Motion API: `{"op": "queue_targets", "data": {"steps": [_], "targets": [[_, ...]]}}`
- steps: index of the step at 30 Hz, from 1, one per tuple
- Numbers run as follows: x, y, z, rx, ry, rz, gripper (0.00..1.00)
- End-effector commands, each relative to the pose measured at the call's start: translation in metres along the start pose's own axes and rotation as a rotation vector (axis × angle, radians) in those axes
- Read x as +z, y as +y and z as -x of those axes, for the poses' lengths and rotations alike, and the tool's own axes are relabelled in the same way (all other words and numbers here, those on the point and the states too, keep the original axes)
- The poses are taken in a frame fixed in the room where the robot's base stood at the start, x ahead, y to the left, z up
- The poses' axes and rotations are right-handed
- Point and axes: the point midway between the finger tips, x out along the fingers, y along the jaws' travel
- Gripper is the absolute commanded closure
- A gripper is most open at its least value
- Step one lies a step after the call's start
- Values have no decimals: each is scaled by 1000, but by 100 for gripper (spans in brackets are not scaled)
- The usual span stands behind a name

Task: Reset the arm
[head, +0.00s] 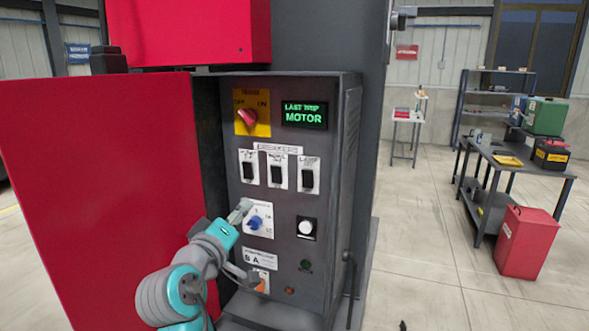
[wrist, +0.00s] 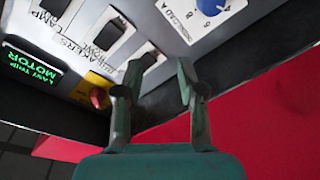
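The grey control panel (head: 285,190) stands inside an open cabinet. My gripper (head: 241,210) is in front of it, by the upper left of the blue rotary knob (head: 255,222). The wrist view shows my gripper (wrist: 160,75) with its two fingers apart and nothing between them. There the blue knob (wrist: 210,6) is at the top, clear of the fingers. A red rotary switch (head: 247,117) on a yellow plate sits at the panel's upper left. A display (head: 304,115) reads "LAST TRIP MOTOR". Three black breaker switches (head: 277,171) sit below.
The open red cabinet door (head: 95,200) stands to the left of my arm. A white round button (head: 306,228) and an orange switch (head: 262,284) are on the panel. A workbench (head: 510,165) and a red bin (head: 524,242) stand at right, with clear floor before them.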

Motion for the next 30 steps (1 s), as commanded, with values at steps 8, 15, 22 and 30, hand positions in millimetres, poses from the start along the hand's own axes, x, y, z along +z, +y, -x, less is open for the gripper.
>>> {"op": "queue_targets", "data": {"steps": [8, 15, 22, 30], "targets": [[116, -67, 0, -88, 43, 19, 60], [213, -108, 22, -171, 69, 0, 60], [300, -132, 60, -249, 79, -48, 60], [390, -144, 122, -331, 70, -133, 60]]}}
